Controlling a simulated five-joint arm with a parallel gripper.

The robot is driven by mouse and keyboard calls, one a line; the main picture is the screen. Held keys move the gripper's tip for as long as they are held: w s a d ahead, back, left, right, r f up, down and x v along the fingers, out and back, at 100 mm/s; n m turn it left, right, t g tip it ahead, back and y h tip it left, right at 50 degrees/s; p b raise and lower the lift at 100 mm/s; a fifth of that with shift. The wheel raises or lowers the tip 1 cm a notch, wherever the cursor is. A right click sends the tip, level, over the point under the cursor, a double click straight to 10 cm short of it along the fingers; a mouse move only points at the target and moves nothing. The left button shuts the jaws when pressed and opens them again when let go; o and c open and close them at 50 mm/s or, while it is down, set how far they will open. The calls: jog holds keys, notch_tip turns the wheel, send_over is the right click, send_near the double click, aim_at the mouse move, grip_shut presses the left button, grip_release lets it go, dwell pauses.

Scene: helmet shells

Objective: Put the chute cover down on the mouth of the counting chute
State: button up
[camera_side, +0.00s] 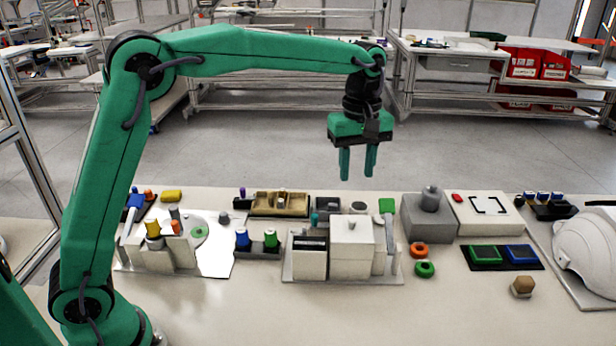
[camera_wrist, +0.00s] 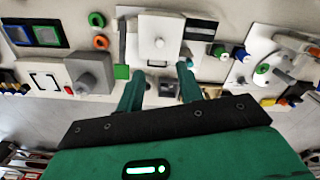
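A square white lid with a small round knob (camera_side: 351,226) lies flat on a white box in the middle of the bench; I take it to be the chute cover on the counting chute, but the frames do not settle this. The wrist view shows the same lid and knob (camera_wrist: 158,43) from above. The box's white front wall (camera_side: 350,263) stands on a pale base plate, and any mouth under the lid is hidden. My gripper (camera_side: 357,176) hangs in the air well above the bench, its two green fingers apart with nothing between them. Its fingers (camera_wrist: 160,75) show below the lid in the wrist view.
A white box with a dark slot (camera_side: 309,244) stands left of the lidded box. A grey block (camera_side: 430,224) with a cylinder on top stands right. Orange (camera_side: 418,249) and green rings (camera_side: 424,269) lie nearby. A white helmet shell (camera_side: 588,250) is far right.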

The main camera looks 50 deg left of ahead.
jog(key=shift+s, duration=0.1)
jog(key=s+a+r+m+t, duration=0.2)
jog(key=s+a+m, duration=0.25)
jog(key=s, duration=0.55)
jog(key=s+a+r+m+t, duration=0.2)
jog(key=s+a+m, duration=0.25)
jog(key=s, duration=0.55)
jog(key=s+a+f+m+t, duration=0.1)
jog(key=s+f+m, duration=0.2)
jog(key=s, duration=0.3)
jog(key=shift+s+f+m+t, duration=0.3)
jog(key=shift+f, duration=0.35)
